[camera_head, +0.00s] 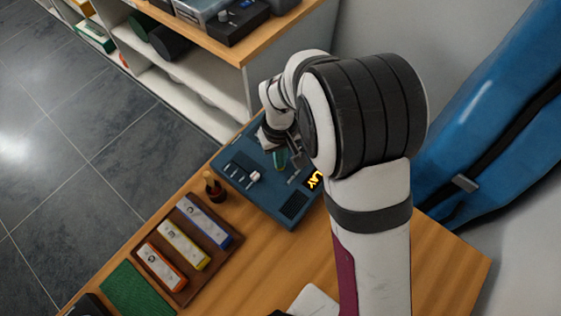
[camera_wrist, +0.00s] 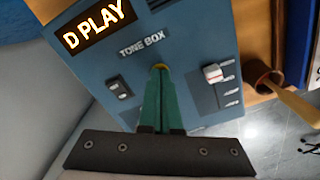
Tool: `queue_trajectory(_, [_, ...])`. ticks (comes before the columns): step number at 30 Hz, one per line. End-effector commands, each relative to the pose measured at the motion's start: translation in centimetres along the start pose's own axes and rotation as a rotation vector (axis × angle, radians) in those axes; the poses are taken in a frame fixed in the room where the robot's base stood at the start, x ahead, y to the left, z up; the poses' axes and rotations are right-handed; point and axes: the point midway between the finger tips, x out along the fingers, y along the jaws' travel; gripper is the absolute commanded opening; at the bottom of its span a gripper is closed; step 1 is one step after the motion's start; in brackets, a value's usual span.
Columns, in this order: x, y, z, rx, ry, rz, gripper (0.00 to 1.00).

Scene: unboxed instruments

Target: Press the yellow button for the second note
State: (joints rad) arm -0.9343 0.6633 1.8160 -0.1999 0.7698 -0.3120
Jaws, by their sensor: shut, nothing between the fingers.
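The blue tone box (camera_head: 262,203) lies on the wooden table and fills much of the wrist view (camera_wrist: 200,40). Its lit display (camera_wrist: 95,27) reads "D PLAY" in the wrist view. My gripper (camera_wrist: 158,72) is shut and empty, its green fingers pointing down at the box's face; it also shows in the head view (camera_head: 281,166). A small patch of the yellow button (camera_wrist: 159,66) shows right at the fingertips, which cover most of it. I cannot tell if they touch or press it. A white slider knob (camera_wrist: 213,73) and a small black switch (camera_wrist: 119,89) sit on either side.
A wooden tray (camera_head: 238,238) with orange, yellow and blue labelled bars lies left of the box. A small brown cup (camera_head: 215,192) with a wooden-handled tool stands between them. A green mat (camera_head: 135,290) is at the front left. Shelves stand behind; a blue bag hangs at right.

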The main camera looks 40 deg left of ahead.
Motion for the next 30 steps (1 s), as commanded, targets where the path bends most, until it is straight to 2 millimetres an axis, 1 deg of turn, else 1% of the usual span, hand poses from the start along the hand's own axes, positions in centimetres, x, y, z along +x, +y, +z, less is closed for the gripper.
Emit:
queue_trajectory(4, [-0.7,0.0,0.0,-0.001,0.002,0.0,0.0])
queue_trajectory(24, [-6.3,0.0,0.0,0.0,0.001,0.0,0.0])
queue_trajectory(27, [-6.9,0.0,0.0,0.0,0.001,0.0,0.0])
queue_trajectory(30, [-7.0,0.0,0.0,-0.001,0.001,0.0,0.0])
